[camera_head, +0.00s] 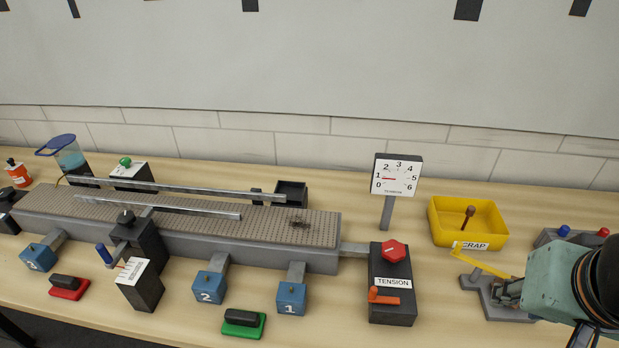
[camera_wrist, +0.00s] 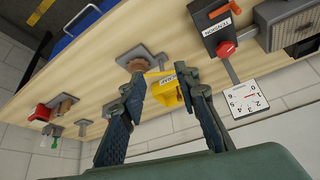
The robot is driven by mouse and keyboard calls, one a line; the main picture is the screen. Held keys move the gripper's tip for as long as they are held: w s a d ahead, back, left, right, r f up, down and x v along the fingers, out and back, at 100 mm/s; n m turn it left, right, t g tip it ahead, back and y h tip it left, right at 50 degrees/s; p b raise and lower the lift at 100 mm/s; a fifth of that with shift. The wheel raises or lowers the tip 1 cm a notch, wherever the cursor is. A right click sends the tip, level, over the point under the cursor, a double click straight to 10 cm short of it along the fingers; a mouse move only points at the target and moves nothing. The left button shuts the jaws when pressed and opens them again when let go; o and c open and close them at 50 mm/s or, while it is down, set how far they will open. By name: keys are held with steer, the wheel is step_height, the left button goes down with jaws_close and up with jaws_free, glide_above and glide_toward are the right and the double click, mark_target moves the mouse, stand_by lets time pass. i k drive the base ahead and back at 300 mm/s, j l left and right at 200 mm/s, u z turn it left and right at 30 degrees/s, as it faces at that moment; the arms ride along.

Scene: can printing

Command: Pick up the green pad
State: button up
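The green pad (camera_head: 246,331) lies flat at the front edge of the table, with a dark block on top, in the head view. It stands left of the blue box marked 1 (camera_head: 291,298). My gripper (camera_head: 508,290) is far to the right of it, at the right side of the table. In the wrist view my gripper (camera_wrist: 160,88) has its two fingers spread apart with nothing between them. The green pad does not show clearly in the wrist view.
A red pad (camera_head: 69,290) lies at the front left. The conveyor (camera_head: 180,235) runs behind the pads. The TENSION box (camera_head: 392,300) stands between the green pad and my gripper. A yellow SCRAP bin (camera_head: 455,235) is behind my gripper.

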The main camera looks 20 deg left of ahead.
mark_target(237, 323)
steer(key=u, duration=1.6)
steer(key=i+j, duration=0.1)
steer(key=j, duration=0.2)
steer(key=i+j+u, duration=0.1)
steer(key=j, duration=0.2)
steer(key=i+j, duration=0.1)
steer(key=j, duration=0.2)
steer(key=k+l+z, duration=0.15)
steer(key=l, duration=0.2)
steer(key=i+j+u, duration=0.1)
steer(key=j, duration=0.15)
steer(key=i+j+u, duration=0.1)
steer(key=j, duration=0.15)
